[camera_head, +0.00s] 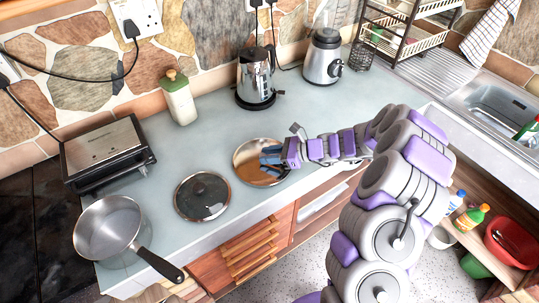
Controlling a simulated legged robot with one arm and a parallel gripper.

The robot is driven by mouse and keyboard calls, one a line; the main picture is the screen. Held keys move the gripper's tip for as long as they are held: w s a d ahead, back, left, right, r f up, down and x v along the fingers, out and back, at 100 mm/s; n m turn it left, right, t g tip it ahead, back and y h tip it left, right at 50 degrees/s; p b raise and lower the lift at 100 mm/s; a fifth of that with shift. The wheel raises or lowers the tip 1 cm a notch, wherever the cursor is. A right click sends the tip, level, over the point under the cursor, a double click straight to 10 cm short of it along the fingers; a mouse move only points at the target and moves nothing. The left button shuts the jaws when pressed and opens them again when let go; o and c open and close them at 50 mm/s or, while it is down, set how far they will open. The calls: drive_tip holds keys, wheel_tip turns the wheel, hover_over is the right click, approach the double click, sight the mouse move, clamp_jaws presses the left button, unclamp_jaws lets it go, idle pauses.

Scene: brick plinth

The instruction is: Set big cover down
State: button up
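A round, shiny, brownish cover with a pale rim (246,170) is at the middle of the counter, near its front edge. My gripper (269,160) reaches in from the right, with its bluish fingers over the right part of this cover. I cannot tell whether the fingers are closed on it, or whether it rests flat or is slightly raised. A second round cover, dark glass with a metal rim and a knob (202,200), lies on the counter to the left. The two look similar in size, so I cannot tell which is the big one.
A pan (106,226) stands at the front left, its handle over the edge. A grill (104,150), a bottle (179,98), a kettle (255,78) and a blender (323,58) stand behind on the counter (215,140). A sink (500,105) is at the right.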

drive_tip(key=o, duration=0.3)
drive_tip(key=shift+d, duration=0.1)
drive_tip(key=shift+d, duration=0.15)
drive_tip(key=p+v, duration=0.3)
drive_tip(key=v, duration=0.9)
drive_tip(key=s+a+r+n+g+h, duration=0.2)
drive_tip(key=s+a+r+n+g, duration=0.15)
drive_tip(key=s+r+n, duration=0.4)
drive_tip(key=s+a+r+n+g+h, duration=0.2)
drive_tip(key=s+a+r+n, duration=0.25)
drive_tip(key=s, duration=0.55)
drive_tip(key=s+d+r+n+h, duration=0.1)
drive_tip(key=s+d+n+h, duration=0.1)
drive_tip(key=s, duration=0.5)
drive_tip(key=s+d+r+n+h, duration=0.1)
drive_tip(key=s+d+n+h, duration=0.2)
drive_tip(key=s, duration=0.4)
drive_tip(key=s+d+r+n+t+h, duration=0.1)
drive_tip(key=s+d+n+h, duration=0.2)
drive_tip(key=s+d, duration=0.3)
drive_tip(key=shift+s+d+r+h, duration=0.25)
drive_tip(key=shift+s+h, duration=0.2)
drive_tip(key=shift+h, duration=0.15)
